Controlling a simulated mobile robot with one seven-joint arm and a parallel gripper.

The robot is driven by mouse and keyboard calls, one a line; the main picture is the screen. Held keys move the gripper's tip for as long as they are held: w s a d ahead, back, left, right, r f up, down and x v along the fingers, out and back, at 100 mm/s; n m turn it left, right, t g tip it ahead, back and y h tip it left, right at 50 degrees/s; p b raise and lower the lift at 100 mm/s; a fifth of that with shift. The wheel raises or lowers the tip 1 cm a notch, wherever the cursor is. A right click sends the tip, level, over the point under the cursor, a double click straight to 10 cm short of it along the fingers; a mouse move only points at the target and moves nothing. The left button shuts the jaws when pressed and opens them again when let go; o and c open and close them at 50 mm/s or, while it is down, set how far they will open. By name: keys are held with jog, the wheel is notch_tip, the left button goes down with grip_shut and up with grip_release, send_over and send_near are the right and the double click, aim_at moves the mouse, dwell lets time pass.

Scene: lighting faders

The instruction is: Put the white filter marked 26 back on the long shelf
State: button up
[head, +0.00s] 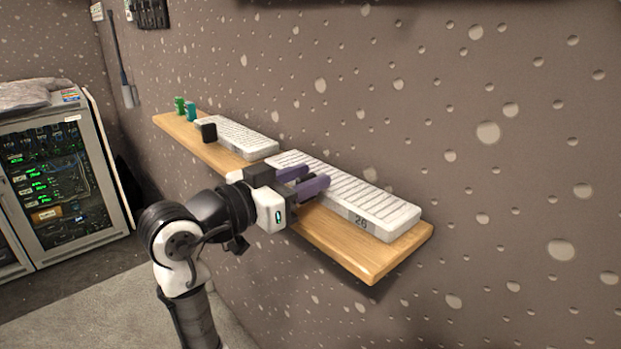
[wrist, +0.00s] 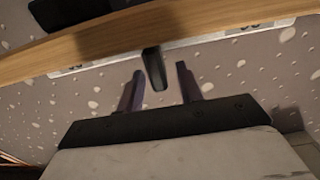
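The white slatted filter marked 26 (head: 374,219) lies flat on the right half of the long wooden shelf (head: 385,262), its number on the front edge near the right end. My gripper (head: 301,181) has two purple fingers spread apart, at the filter's front left part; they cover a bit of it. In the wrist view my gripper (wrist: 159,88) is open below the shelf edge (wrist: 130,35). A narrow dark piece (wrist: 155,68) shows between the fingers with gaps on both sides. White edges with blurred numbers show along the shelf there. I cannot tell whether the fingers touch the filter.
A second white slatted filter (head: 247,137) lies on the shelf's left half. A black block (head: 208,132) and small green (head: 179,104) and teal (head: 192,111) pieces stand farther left. The dotted wall (head: 480,130) is behind. A rack cabinet (head: 60,180) stands at far left.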

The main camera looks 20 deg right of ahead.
jog(key=b+v, duration=0.2)
jog(key=v, duration=0.8)
jog(key=shift+a, duration=0.3)
jog(key=shift+s, duration=0.1)
